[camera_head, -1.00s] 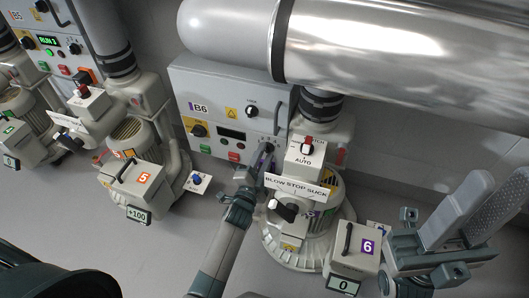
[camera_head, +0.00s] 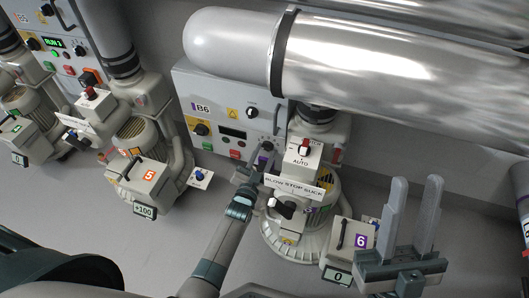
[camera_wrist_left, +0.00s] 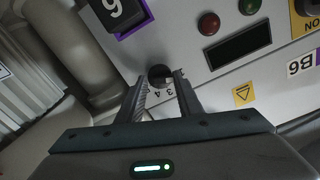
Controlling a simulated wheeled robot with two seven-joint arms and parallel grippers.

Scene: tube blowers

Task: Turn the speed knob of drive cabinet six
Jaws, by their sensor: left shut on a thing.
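Drive cabinet six (camera_head: 178,84), a grey box labelled B6, is on the wall left of centre in the head view. Its face also fills the upper right of the left wrist view (camera_wrist_left: 225,75). The speed knob (camera_wrist_left: 160,73) is small, round and black, with scale numbers such as 3 and 4 beside it. My left gripper (camera_wrist_left: 160,82) has its fingers on either side of the knob and is shut on it. In the head view my left gripper (camera_head: 262,162) reaches the cabinet's lower right corner and mostly hides the knob. My right gripper (camera_head: 414,182) is open and empty, fingers pointing up.
Blower six (camera_head: 290,240) stands right of my left gripper, with a BLOW STOP SUCK plate (camera_head: 295,187) close by. A box marked 6 (camera_head: 350,238) shows 0. The cabinet's display (camera_head: 232,133) is dark. A large metal pipe (camera_head: 390,60) runs overhead. Open floor lies left of my left arm.

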